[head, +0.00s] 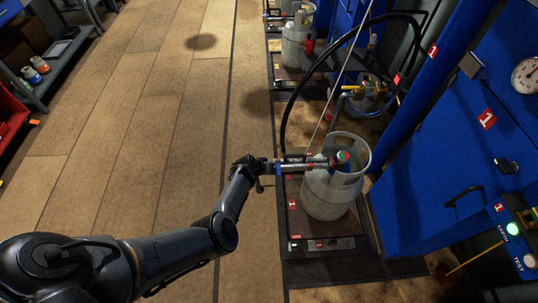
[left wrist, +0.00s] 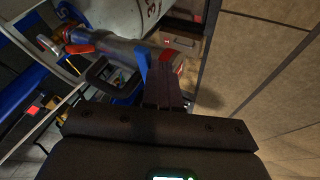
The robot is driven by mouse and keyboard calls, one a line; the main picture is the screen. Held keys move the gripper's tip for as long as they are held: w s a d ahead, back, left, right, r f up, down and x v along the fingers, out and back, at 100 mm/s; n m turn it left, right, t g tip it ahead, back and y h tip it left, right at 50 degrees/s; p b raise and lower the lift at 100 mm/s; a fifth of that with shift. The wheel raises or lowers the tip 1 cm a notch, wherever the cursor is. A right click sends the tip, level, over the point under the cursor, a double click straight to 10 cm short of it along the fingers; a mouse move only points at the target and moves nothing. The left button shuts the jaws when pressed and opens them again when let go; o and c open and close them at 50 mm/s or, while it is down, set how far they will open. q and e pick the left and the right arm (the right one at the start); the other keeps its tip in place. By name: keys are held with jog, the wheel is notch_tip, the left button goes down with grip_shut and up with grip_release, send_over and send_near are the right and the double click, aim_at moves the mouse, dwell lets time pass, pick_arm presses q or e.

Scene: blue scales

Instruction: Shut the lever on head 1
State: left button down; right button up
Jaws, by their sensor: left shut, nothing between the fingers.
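Filling head 1 (head: 298,166) is a silver tube with red and blue parts, joined to the top of a grey gas cylinder (head: 328,195). In the left wrist view the silver head (left wrist: 125,52) lies across the upper left. A blue lever-like part (left wrist: 142,68) stands beside it, right by my fingertips. My left gripper (head: 266,170) is at the left end of the head. Its fingers (left wrist: 165,88) are together and empty, close to the head; I cannot tell whether they touch it. The lever's exact position is unclear in the head view.
The cylinder stands on a dark scale platform (head: 345,243) marked 1. A black hose (head: 287,115) arches above the head. Another cylinder (head: 296,45) stands farther back. A blue cabinet (head: 430,190) is on the right. The wooden floor on the left is clear.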

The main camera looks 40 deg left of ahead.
pick_arm(q)
jog(key=shift+d, duration=0.2)
pick_arm(e)
jog(key=shift+d+r, duration=0.1)
pick_arm(q)
jog(key=shift+w+a, duration=0.1)
dwell(0.3)
jog(key=s+a+r+p, duration=0.4)
jog(key=s+r+p, duration=0.2)
jog(key=s+r, duration=0.2)
pick_arm(e)
notch_tip(320, 180, up, 6)
jog(key=a, duration=0.1)
jog(key=shift+s, duration=0.3)
pick_arm(q)
jog(key=shift+s+a+f, duration=0.1)
pick_arm(e)
jog(key=shift+s+a, duration=0.1)
